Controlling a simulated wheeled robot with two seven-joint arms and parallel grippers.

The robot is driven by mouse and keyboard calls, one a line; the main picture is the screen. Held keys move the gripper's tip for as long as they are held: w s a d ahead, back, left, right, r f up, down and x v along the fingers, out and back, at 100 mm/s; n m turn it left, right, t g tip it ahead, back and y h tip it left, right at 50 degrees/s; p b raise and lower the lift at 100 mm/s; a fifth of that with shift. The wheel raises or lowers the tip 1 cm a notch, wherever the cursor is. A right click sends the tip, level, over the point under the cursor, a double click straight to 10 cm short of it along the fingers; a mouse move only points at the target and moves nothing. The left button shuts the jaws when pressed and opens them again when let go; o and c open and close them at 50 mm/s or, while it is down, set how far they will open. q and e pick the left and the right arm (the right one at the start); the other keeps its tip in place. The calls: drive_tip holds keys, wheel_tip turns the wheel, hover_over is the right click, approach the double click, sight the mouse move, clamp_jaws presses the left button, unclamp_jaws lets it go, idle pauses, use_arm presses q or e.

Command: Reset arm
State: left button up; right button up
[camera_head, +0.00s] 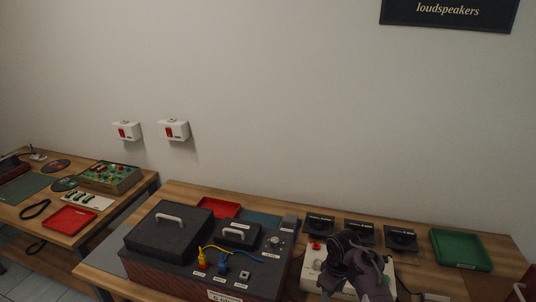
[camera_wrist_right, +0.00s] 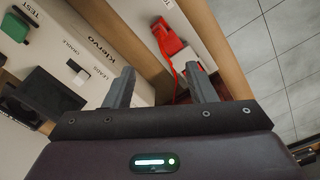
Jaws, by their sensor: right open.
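My right arm (camera_head: 358,268), dark purple, reaches in from the bottom of the head view. It is over a white device (camera_head: 312,262) with a red knob, and covers part of it. Its fingertips cannot be made out there. In the right wrist view my right gripper (camera_wrist_right: 160,69) is open, with two grey fingers apart and nothing held between them. It is above the white device's panel (camera_wrist_right: 92,40), which has printed labels. A red piece with a red cord (camera_wrist_right: 167,38) lies beyond the fingers. My left gripper is not in view.
A dark box with a handled lid (camera_head: 165,228) and coloured plugs stands left of my arm. Three black stands (camera_head: 360,231) and a green tray (camera_head: 460,249) are behind and right. Another table (camera_head: 20,213) is at left. Tiled floor (camera_wrist_right: 285,40) shows at the wrist view's right.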

drive_tip(key=shift+s+d+f, duration=0.2)
drive_tip(key=shift+s+f, duration=0.1)
drive_tip(key=shift+f, duration=0.1)
drive_tip(key=s+d+m+t, duration=0.2)
drive_tip(key=s+m, duration=0.1)
drive_tip(key=s, duration=0.9)
drive_tip(key=s+a+r+m+t, duration=0.1)
drive_tip(key=s+r+m, duration=0.1)
drive_tip(key=s+r, duration=0.4)
drive_tip(key=s+r+m, duration=0.1)
drive_tip(key=s+r, duration=0.2)
drive_tip(key=s, duration=0.5)
wheel_tip(320, 180, down, 32)
drive_tip(key=r+g+b, duration=0.1)
drive_tip(key=b, duration=0.3)
use_arm(q)
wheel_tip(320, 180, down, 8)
drive_tip(key=b, duration=0.4)
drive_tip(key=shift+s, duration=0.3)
use_arm(e)
drive_tip(key=s+d+f+g, duration=0.1)
drive_tip(key=s+d+f, duration=0.2)
drive_tip(key=s+f, duration=1.8)
wheel_tip(320, 180, down, 4)
drive_tip(key=shift+s+d+r, duration=0.1)
drive_tip(key=shift+s+d, duration=0.05)
drive_tip(key=shift+s, duration=0.05)
